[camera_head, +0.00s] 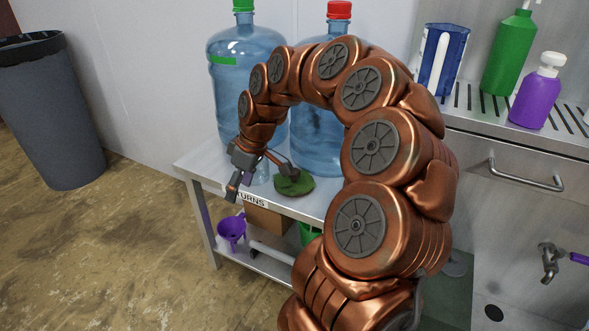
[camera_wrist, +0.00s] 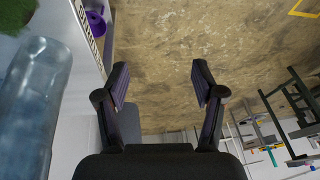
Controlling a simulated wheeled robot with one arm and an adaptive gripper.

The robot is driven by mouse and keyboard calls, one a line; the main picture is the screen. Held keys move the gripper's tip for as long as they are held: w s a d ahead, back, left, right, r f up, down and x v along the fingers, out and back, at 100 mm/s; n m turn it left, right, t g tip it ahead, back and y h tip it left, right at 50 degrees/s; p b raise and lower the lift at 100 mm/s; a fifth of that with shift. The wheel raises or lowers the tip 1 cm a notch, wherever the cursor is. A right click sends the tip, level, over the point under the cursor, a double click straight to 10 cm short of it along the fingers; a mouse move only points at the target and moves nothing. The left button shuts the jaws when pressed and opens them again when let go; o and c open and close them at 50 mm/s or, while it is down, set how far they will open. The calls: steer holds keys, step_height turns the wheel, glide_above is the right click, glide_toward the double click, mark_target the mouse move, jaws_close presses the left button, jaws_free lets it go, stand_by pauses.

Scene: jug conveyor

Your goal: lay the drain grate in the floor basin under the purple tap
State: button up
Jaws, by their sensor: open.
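My gripper (camera_head: 258,178) hangs over the front edge of the shelf table, its fingers spread apart and empty. In the wrist view my gripper (camera_wrist: 160,85) is open with bare floor between its fingertips. A tap (camera_head: 548,262) is at the far right, with a purple piece (camera_head: 580,259) beside it, cut by the picture edge. I cannot clearly make out a drain grate. A round green, fuzzy-looking object (camera_head: 294,183) lies on the table close to my gripper.
Blue water jugs with a green cap (camera_head: 242,6) and a red cap (camera_head: 339,10) stand on the table (camera_head: 200,163). A purple funnel (camera_head: 231,231) sits below. A grey bin (camera_head: 50,115) stands left. Bottles and a blue container (camera_head: 443,60) top the right counter. Left floor is clear.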

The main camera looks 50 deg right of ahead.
steer(key=w+d+t+p, duration=0.1)
steer(key=w+d+p, duration=0.1)
steer(key=d, duration=1)
steer(key=m+h+p, duration=0.1)
steer(key=h+p, duration=0.1)
glide_above(294, 178)
steer(key=s+d, duration=0.1)
steer(key=d, duration=0.1)
steer(key=f, duration=0.1)
steer(key=shift+d+f+t, duration=0.2)
steer(key=shift+f+t, duration=0.1)
steer(key=shift+f, duration=0.05)
steer(key=shift+a+b+x, duration=0.15)
steer(key=shift+b+x, duration=0.05)
steer(key=shift+x, duration=1.55)
steer(key=shift+a+b+x, duration=0.15)
steer(key=shift+b+x, duration=0.05)
steer(key=shift+x, duration=1.55)
steer(key=shift+s, duration=0.1)
steer(key=shift+y, duration=0.3)
jaws_close()
